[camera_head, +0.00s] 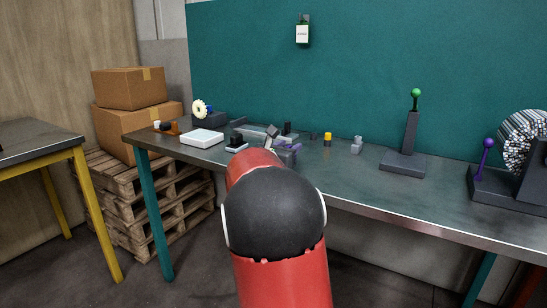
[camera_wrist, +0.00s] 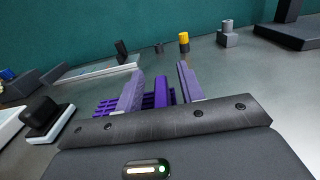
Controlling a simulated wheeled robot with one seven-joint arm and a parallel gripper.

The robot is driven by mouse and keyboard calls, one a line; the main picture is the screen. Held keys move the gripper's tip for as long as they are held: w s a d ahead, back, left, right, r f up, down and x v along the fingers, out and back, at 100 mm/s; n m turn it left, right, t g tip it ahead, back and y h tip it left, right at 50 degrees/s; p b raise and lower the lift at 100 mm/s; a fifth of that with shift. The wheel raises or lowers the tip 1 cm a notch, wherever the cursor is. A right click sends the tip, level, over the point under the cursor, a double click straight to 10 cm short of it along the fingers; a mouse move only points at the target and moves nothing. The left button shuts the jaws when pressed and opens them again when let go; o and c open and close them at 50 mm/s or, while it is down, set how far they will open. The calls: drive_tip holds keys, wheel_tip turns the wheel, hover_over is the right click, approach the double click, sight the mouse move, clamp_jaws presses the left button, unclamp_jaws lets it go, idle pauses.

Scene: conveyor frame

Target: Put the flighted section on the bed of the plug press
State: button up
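A purple flighted section (camera_wrist: 161,92) with thin slats shows in the wrist view, between and beneath my fingers; its slats reach out past the left finger. My gripper (camera_wrist: 158,84) has its two pale fingers apart, on either side of an upright purple rib, with gaps on both sides. In the head view my gripper (camera_head: 283,146) is small and partly hidden behind my red arm, low over the table. Two lever devices stand to the right, one with a green knob (camera_head: 404,150) and one with a purple knob (camera_head: 484,165); I cannot tell which is the plug press.
The grey table (camera_head: 345,182) holds a white box (camera_head: 202,138), a dark block on a pale base (camera_head: 235,143), a yellow-topped piece (camera_head: 327,138) and a grey stepped piece (camera_head: 357,145). The table is clear between that grey piece and the green-knobbed device. Cardboard boxes (camera_head: 135,120) stand left.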

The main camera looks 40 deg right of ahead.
clamp_jaws()
drive_tip(key=shift+r, duration=0.1)
